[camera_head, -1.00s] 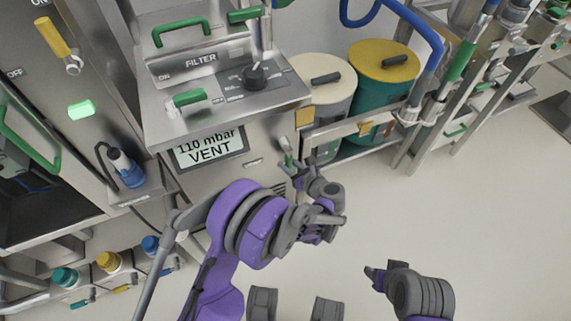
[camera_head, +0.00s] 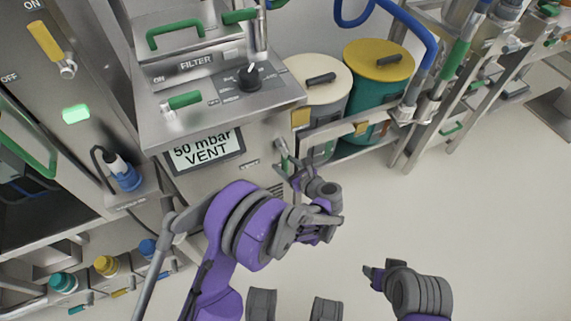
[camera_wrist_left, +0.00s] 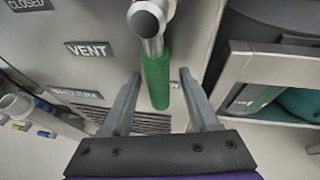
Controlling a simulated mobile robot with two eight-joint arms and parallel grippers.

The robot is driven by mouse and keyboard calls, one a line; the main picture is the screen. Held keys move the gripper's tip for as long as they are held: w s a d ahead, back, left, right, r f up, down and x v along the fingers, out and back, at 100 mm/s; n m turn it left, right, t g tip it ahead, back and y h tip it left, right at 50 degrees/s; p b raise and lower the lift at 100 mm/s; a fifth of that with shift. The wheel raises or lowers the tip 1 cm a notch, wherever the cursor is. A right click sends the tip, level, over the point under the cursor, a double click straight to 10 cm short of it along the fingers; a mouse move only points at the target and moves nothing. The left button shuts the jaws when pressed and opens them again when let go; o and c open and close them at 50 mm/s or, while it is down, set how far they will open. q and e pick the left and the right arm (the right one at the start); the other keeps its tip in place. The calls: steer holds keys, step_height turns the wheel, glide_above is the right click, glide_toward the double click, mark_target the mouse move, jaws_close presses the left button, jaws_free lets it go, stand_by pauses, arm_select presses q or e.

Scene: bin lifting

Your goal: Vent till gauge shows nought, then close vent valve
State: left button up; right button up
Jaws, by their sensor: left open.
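The gauge display (camera_head: 207,151) on the filter cabinet's front reads "50 mbar VENT". The vent valve has a green handle on a metal stem, seen in the left wrist view (camera_wrist_left: 155,78), beside a "VENT" label (camera_wrist_left: 89,50). The handle hangs down between the fingers of my left gripper (camera_wrist_left: 158,98), which are apart on either side of it. In the head view the same handle (camera_head: 284,156) shows just above my left gripper (camera_head: 293,180). My right gripper (camera_head: 372,273) is over the bare floor, away from the cabinet; its jaw state is unclear.
A cream-lidded drum (camera_head: 318,76) and a yellow-lidded drum (camera_head: 379,60) stand on a low shelf right of the cabinet.

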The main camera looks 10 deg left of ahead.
arm_select(q)
steer(key=p+v, duration=0.1)
steer(key=v, duration=0.9)
steer(key=shift+s+d+p, duration=0.25)
steer(key=shift+p, duration=0.1)
